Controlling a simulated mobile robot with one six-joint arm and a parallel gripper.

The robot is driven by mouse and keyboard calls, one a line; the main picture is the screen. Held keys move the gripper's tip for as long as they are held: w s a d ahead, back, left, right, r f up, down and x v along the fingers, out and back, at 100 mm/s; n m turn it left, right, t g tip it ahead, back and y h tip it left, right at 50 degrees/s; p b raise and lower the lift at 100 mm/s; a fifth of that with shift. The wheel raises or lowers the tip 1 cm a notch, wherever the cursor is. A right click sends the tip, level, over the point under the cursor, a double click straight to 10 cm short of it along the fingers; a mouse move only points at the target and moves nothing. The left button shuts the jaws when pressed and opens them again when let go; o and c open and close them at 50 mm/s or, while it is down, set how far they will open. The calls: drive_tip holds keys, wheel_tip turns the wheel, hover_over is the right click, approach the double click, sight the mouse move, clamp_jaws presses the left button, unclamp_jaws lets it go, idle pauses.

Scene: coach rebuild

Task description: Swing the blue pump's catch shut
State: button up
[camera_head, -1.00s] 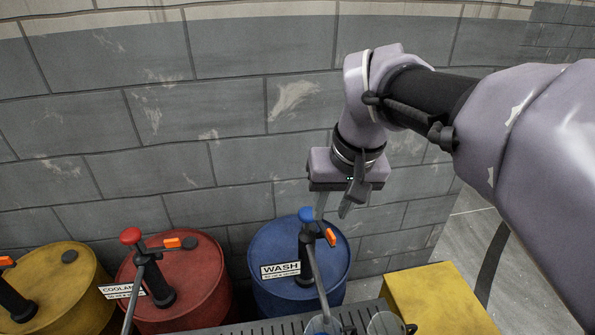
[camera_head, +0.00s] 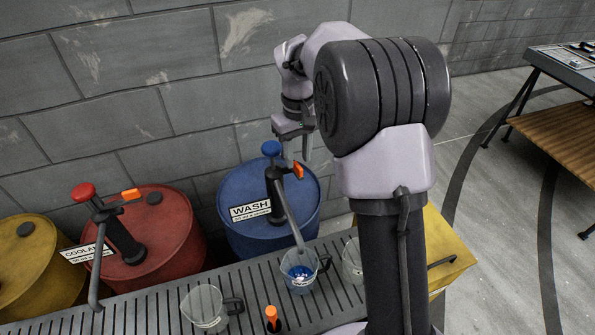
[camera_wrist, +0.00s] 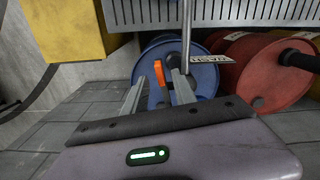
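The blue pump (camera_head: 273,185) stands on the blue drum (camera_head: 238,190) labelled WASH; it has a blue knob and a long grey spout. Its orange catch (camera_head: 298,171) sticks out to the right of the pump's top. My gripper (camera_head: 295,153) is just above and behind the catch in the head view, fingers pointing down. In the wrist view my gripper (camera_wrist: 158,100) is open, and the orange catch (camera_wrist: 160,73) shows between its two fingers. I cannot tell whether a finger touches it. A jug (camera_head: 300,275) with blue liquid stands under the spout.
A red drum (camera_head: 180,225) with its own pump and a yellow drum (camera_head: 35,255) stand left. A slatted grey bench (camera_head: 150,312) runs in front, with a clear jug (camera_head: 205,308) on it. A yellow cabinet (camera_head: 445,240) is at right; a block wall is close behind.

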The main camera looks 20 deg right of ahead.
wheel_tip(320, 180, down, 3)
drive_tip(key=shift+r+b, duration=0.15)
drive_tip(key=shift+b, duration=0.15)
clamp_jaws()
idle(1.2)
